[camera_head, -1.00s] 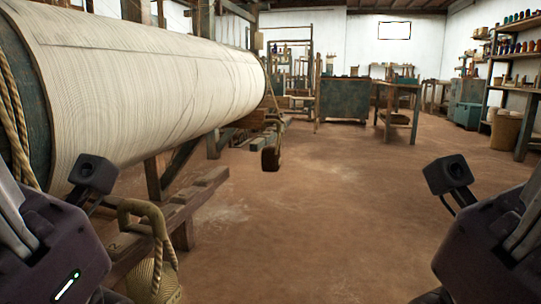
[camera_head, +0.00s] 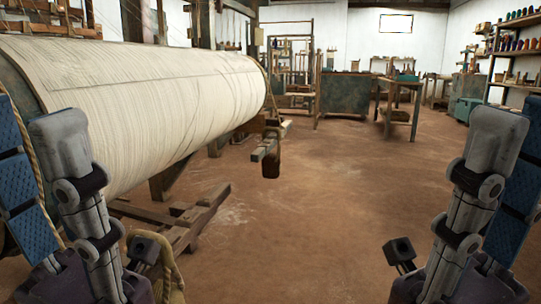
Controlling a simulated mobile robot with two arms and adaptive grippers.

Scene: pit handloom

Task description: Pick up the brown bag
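The bag is a tan-brown woven one with a thick looped handle (camera_head: 168,262). It stands low at the left, beside the loom's timber. Only part of its handle and side shows; my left gripper's wrist part covers some of it, and the frame's bottom edge cuts it off. My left gripper (camera_head: 32,112) points up at the left edge, open and empty, with a grey jointed finger and a blue-padded finger apart. It is above and left of the bag, not visibly touching it. My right gripper (camera_head: 516,115) points up at the right edge, open and empty, far from the bag.
The loom's large thread-wound roller (camera_head: 150,105) fills the left, with a low wooden beam (camera_head: 195,215) jutting below it. The brown floor (camera_head: 310,220) is clear in the middle. Work tables (camera_head: 343,95) stand at the back, and shelves with spools (camera_head: 515,45) at the right.

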